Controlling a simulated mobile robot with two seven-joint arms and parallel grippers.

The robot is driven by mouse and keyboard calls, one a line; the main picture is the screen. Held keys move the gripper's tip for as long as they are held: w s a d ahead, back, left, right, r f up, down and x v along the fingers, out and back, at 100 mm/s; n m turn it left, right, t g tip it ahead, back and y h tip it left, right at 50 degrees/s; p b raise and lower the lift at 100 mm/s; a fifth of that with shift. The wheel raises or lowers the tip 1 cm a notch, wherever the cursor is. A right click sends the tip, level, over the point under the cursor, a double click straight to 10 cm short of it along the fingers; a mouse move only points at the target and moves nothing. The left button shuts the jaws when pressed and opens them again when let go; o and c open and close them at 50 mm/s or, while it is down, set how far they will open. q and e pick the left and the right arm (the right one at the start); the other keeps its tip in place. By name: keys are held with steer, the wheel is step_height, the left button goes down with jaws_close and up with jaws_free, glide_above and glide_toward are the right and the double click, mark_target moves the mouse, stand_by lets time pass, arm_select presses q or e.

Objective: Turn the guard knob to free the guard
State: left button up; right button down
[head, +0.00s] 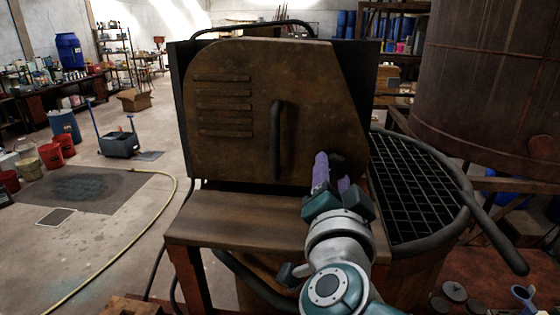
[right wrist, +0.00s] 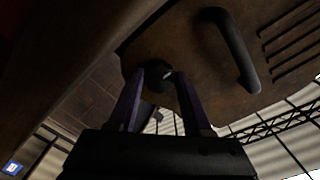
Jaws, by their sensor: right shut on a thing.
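The guard (head: 240,105) is a rusty brown panel with slots and a dark vertical handle (head: 276,140), standing upright in the head view. In the right wrist view the guard (right wrist: 195,65) and its handle (right wrist: 236,50) fill the upper part. The guard knob (right wrist: 148,73) is a small dark round piece near the guard's corner. My right gripper (head: 330,168) is at the guard's lower right corner. Its purple fingers (right wrist: 158,80) are shut on the knob in the right wrist view. The gripper hides the knob in the head view. My left gripper is out of view.
A brown ledge (head: 235,220) runs below the guard. A vat with a dark grating (head: 420,200) and a thick rim is to the right, below a large rusty tank (head: 490,80). A yellow hose (head: 120,255) lies on open floor at left.

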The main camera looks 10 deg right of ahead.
steer(key=shift+c, duration=1.6)
jaws_free()
steer(key=shift+s+a+r, duration=0.1)
steer(key=shift+s, duration=0.2)
steer(key=p+v, duration=0.4)
steer(key=v, duration=0.4)
steer(key=shift+s+a, duration=0.1)
steer(key=shift+s, duration=0.15)
steer(key=shift+s+a, duration=0.1)
steer(key=shift+s, duration=0.3)
